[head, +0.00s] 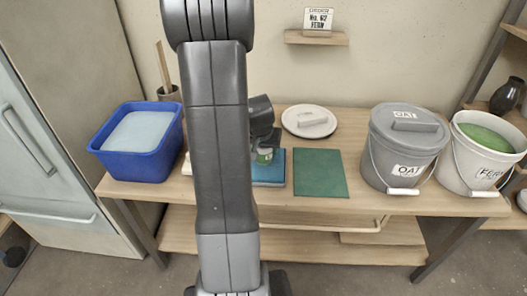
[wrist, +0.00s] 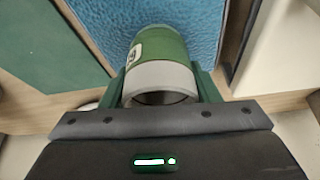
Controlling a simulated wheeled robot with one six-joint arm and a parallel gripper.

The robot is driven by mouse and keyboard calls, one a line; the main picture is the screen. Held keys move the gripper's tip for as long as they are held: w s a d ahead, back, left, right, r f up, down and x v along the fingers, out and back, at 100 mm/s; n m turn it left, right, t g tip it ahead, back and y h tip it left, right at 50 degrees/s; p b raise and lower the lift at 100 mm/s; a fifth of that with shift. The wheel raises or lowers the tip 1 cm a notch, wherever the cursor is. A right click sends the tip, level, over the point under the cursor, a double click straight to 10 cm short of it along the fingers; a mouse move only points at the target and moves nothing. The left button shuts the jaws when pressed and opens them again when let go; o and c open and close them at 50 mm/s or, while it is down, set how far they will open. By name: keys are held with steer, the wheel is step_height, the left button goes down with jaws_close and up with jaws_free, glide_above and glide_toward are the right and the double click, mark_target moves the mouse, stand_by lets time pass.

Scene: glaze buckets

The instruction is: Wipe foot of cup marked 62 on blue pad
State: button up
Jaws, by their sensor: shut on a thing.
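The cup (wrist: 160,75) is green with a pale grey band at the end nearest my gripper, and a dark hollow shows there. A white label on its side is too turned to read. My gripper (wrist: 162,88) is shut on the cup, one green finger on each side. The blue pad (wrist: 190,22) lies beyond the cup's green end; I cannot tell whether they touch. In the head view, my gripper (head: 264,138) holds the cup (head: 264,157) over or on the blue pad (head: 270,178), and my arm hides part of the pad.
A green mat (head: 319,173) lies right of the pad, with a white plate (head: 291,123) behind. A lidded OAT bucket (head: 408,150) and an open FERN bucket (head: 470,160) stand right. A blue tub (head: 128,158) stands left. A sign (head: 318,20) reads No. 62 FERN.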

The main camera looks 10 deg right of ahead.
mark_target(264, 161)
steer(key=shift+w+d+p, duration=0.15)
steer(key=shift+w+d, duration=0.05)
steer(key=shift+w, duration=0.45)
steer(key=shift+w+d+p, duration=0.15)
steer(key=shift+w+d, duration=0.05)
steer(key=shift+w, duration=0.4)
steer(key=shift+s+a+b, duration=0.35)
steer(key=shift+s+b, duration=0.25)
steer(key=shift+s, duration=0.55)
steer(key=shift+s+a+b, duration=0.3)
steer(key=shift+s+b, duration=0.3)
steer(key=shift+s, duration=0.5)
steer(key=shift+s+a+b, duration=0.35)
steer(key=shift+s+b, duration=0.25)
steer(key=shift+s, duration=0.55)
step_height(264, 161, up, 7)
steer(key=p, duration=0.5)
steer(key=shift+d, duration=0.15)
